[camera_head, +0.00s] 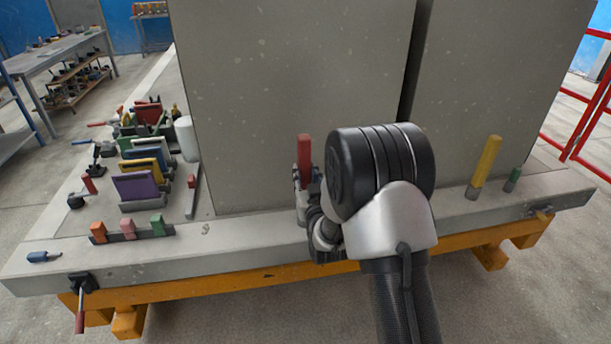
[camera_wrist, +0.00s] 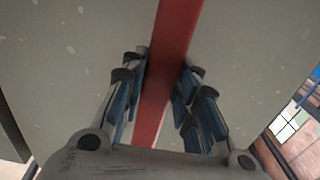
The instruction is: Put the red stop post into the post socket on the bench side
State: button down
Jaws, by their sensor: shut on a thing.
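The red stop post (camera_head: 304,152) stands upright in my gripper (camera_head: 307,180), in front of the tall grey panel. In the wrist view, the red post (camera_wrist: 176,32) runs between the two fingers of my gripper (camera_wrist: 160,85), which are shut on it. The post's lower end is hidden by my gripper and wrist in the head view. I cannot make out an empty post socket; part of the bench edge (camera_head: 240,258) is hidden behind my arm.
Tall grey panels (camera_head: 290,90) stand close behind the gripper. A yellow post (camera_head: 487,158) and a short green post (camera_head: 513,180) stand at right.

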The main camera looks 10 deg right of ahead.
jog(key=shift+f, duration=2.95)
jog(key=c, duration=1.5)
grip_release()
jog(key=o, duration=0.3)
jog(key=shift+f, duration=0.2)
jog(key=shift+s, duration=0.15)
jog(key=s, duration=1.1)
jog(key=shift+s+r, duration=0.15)
jog(key=shift+s, duration=0.25)
